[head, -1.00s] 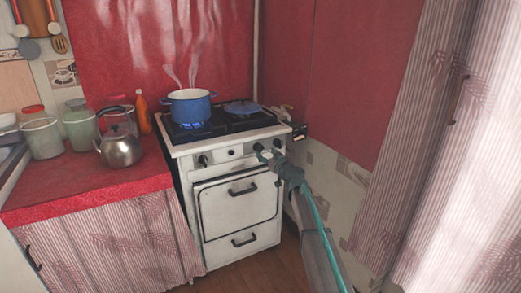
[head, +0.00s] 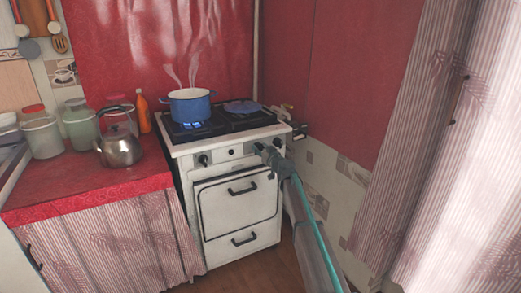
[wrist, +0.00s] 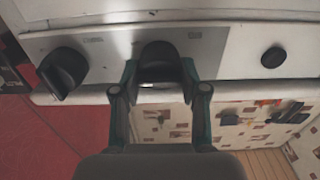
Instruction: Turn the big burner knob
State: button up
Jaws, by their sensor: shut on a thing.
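A white stove (head: 235,195) stands in the corner with a row of dark knobs along its front panel. My gripper (head: 264,152) is at the right part of this panel. In the wrist view, its two fingers (wrist: 160,75) stand on either side of a large dark knob (wrist: 160,60) and are shut on it. A second large knob (wrist: 62,72) sits to the left there, with a tilted grip bar. A small round knob (wrist: 272,57) is to the right. In the head view my gripper partly hides the held knob.
A steaming blue pot (head: 190,108) stands over a blue flame on the stove's left. A blue lid-like item (head: 243,106) lies at the right. A kettle (head: 120,147) and jars stand on the red counter (head: 90,185). A wall closely borders the stove's right.

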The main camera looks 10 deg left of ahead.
jog(key=shift+c, duration=0.7)
jog(key=shift+f+m+b, duration=0.1)
jog(key=shift+m+b, duration=0.3)
jog(key=shift+b, duration=0.1)
jog(key=shift+f+m+b, duration=0.1)
jog(key=shift+m+b, duration=0.4)
jog(key=shift+b, duration=0.2)
jog(key=shift+d+m+b, duration=0.1)
jog(key=shift+m+b, duration=0.7)
jog(key=m+b, duration=0.2)
jog(key=m, duration=0.3)
jog(key=shift+w+m+b, duration=0.1)
jog(key=shift+m+b, duration=0.2)
jog(key=o, duration=1.1)
